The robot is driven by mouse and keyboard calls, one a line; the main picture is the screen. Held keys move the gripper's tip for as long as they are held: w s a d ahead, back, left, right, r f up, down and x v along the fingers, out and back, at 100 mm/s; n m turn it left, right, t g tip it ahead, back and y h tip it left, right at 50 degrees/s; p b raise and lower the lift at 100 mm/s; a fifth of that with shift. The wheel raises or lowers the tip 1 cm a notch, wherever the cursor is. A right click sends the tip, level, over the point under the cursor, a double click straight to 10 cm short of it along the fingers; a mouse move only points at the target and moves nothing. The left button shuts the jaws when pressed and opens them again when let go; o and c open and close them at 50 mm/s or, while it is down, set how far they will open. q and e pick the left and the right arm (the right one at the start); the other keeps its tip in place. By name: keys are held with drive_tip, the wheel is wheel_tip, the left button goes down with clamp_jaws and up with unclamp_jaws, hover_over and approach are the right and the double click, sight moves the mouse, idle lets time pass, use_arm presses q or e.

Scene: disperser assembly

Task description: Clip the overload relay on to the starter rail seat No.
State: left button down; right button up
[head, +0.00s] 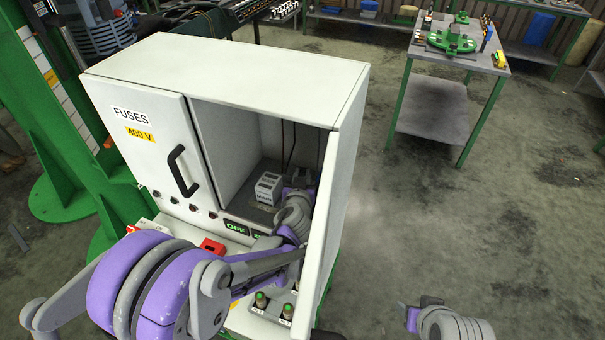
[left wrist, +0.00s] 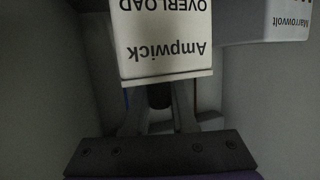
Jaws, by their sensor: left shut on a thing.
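The overload relay (left wrist: 165,62) is a white block printed "Ampwick OVERLOAD", upside down in the left wrist view. My left gripper (left wrist: 158,108) is shut on it. In the head view my left gripper (head: 298,188) reaches into the open right compartment of the cabinet; the relay cannot be made out clearly there. A white block marked "MAIN" (head: 268,188) stands on the compartment floor just left of the gripper. A white block marked "Marrowvolt" (left wrist: 262,22) shows beside the relay in the wrist view. The rail seat is not clearly visible. My right gripper (head: 424,310) is low at right, outside the cabinet.
The cabinet (head: 230,75) has a closed left door marked "FUSES 400 V" with a black handle (head: 180,170). Its right side wall (head: 335,170) stands close to my left gripper. A red part (head: 212,246) and buttons sit along the front. A green-legged table (head: 450,60) stands behind.

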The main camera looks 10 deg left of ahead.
use_arm(q)
drive_tip(key=shift+f, duration=0.75)
drive_tip(key=c, duration=0.6)
unclamp_jaws()
drive_tip(key=shift+c, duration=0.2)
drive_tip(key=v, duration=1.1)
drive_tip(key=shift+w+a+r, duration=0.1)
